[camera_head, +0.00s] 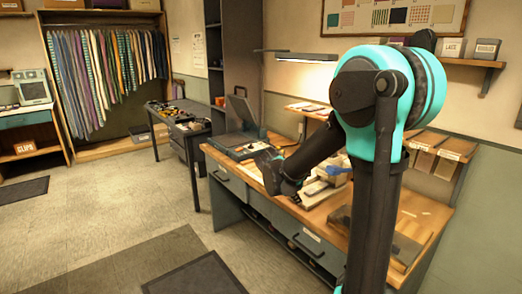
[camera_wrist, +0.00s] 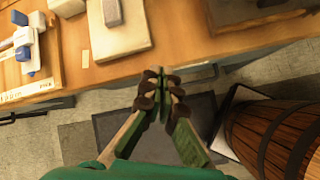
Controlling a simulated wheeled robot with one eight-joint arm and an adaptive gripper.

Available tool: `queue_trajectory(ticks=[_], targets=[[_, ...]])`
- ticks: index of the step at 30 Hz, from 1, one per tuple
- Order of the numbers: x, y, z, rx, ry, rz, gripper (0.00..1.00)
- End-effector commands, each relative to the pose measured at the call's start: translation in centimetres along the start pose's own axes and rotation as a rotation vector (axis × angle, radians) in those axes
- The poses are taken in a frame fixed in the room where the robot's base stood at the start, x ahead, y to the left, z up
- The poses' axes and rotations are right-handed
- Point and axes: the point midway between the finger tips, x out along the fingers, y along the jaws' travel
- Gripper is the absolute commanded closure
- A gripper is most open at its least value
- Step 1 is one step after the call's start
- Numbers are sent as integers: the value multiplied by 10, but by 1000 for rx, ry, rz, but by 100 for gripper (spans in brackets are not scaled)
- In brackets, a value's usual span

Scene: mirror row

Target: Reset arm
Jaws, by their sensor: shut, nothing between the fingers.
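My gripper (camera_wrist: 161,82) is shut and empty in the wrist view, its fingertips together near the front edge of the wooden workbench (camera_wrist: 182,20). In the head view my arm reaches out over the workbench (camera_head: 416,216), and my gripper (camera_head: 270,170) is a dark shape above the bench's front edge. The fingertips are too small there to make out. A cream block (camera_wrist: 120,38) with a grey piece on it lies on the bench just beyond the fingertips.
A wooden barrel (camera_wrist: 275,135) stands on the floor at right in the wrist view. White and blue items (camera_wrist: 28,45) lie on the bench at left. In the head view, a dark side table (camera_head: 183,126) and a rack of hanging ties (camera_head: 105,70) stand behind. The floor (camera_head: 110,205) at left is mostly clear.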

Motion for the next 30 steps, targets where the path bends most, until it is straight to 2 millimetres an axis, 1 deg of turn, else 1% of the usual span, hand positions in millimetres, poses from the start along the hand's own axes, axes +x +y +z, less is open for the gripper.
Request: queue_trajectory(ticks=[1, 3, 5, 6, 8, 9, 12, 15, 18, 21, 24, 30], targets=[[1, -25, 7, 129, 37, -15, 100], [2, -54, 10, 324, 93, -36, 100], [2, -79, 11, 492, 138, -61, 100], [2, -95, 11, 605, 167, -79, 100], [1, -120, 9, 776, 209, -111, 100], [1, -136, 7, 889, 236, -134, 100], [-2, -173, -1, 1169, 297, -200, 100], [-4, -203, -11, 1413, 345, -267, 100], [-6, -224, -20, 1598, 380, -324, 100], [-7, -236, -26, 1715, 400, -365, 100], [-8, -241, -29, 1768, 408, -384, 100], [-8, -241, -30, 1778, 410, -388, 100]])
